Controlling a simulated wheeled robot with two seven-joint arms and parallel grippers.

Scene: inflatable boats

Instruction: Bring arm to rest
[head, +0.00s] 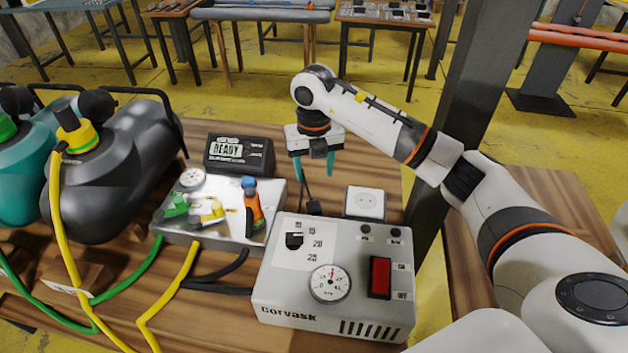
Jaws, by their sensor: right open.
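My right arm comes in from the right side and reaches over the table. My right gripper (313,167) points down above the wooden table, behind the grey control box and left of the white socket box. Its two teal fingers are apart with nothing visible held between them. A black plug (314,207) with a cable lies just below the fingers; whether they touch it cannot be told. My left gripper is not in the head view.
A grey Corvask box (335,295) with a red switch (380,278) stands in front. A valve manifold (222,212), a READY display (239,154) and a white socket (364,203) surround the gripper. A dark post (468,90) stands near my right arm.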

